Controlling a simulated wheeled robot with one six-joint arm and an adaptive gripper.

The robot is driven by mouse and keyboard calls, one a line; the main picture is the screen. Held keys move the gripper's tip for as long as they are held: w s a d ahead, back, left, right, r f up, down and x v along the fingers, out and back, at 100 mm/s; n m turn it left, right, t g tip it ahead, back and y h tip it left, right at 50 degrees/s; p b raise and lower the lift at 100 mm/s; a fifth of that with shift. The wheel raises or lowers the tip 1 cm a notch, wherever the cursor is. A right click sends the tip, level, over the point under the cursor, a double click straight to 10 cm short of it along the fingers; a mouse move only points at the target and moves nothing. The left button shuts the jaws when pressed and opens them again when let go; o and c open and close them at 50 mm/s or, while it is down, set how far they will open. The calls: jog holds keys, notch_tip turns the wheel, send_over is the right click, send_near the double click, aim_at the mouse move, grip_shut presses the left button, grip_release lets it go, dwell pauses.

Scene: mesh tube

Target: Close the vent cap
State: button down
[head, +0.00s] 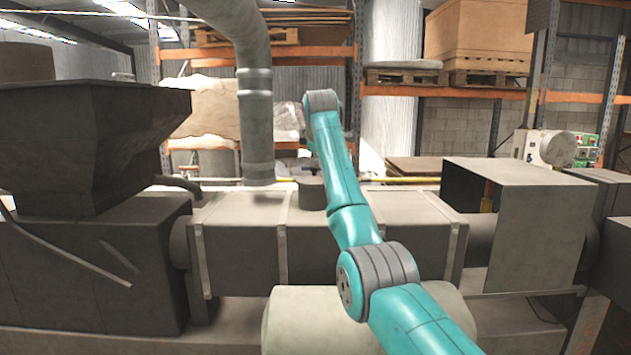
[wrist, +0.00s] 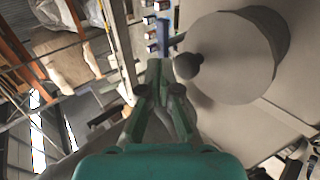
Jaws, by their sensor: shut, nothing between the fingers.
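The vent is a short grey cylinder (head: 312,193) on top of the long grey machine barrel, partly hidden by my arm. In the wrist view a large round grey face (wrist: 232,62), which looks like the vent cap, fills the upper right. A dark ball-shaped knob (wrist: 187,66) shows at its left edge. I cannot tell from these views how the cap sits on the vent. My gripper (wrist: 160,68) is shut and empty, its fingertips just left of the knob; I cannot tell if they touch. In the head view the gripper is mostly hidden behind my arm.
A dark hopper (head: 90,140) stands at the left. A thick grey pipe (head: 255,110) comes down behind the barrel, left of my arm. A box-shaped housing (head: 530,220) stands at the right. Pallet racks (head: 480,80) are at the back.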

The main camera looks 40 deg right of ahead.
jog(key=shift+w+d+f, duration=0.2)
jog(key=shift+w+f, duration=0.05)
jog(key=shift+f, duration=0.1)
dwell(0.5)
notch_tip(320, 180, up, 14)
jog(key=shift+d, duration=0.4)
dwell(0.3)
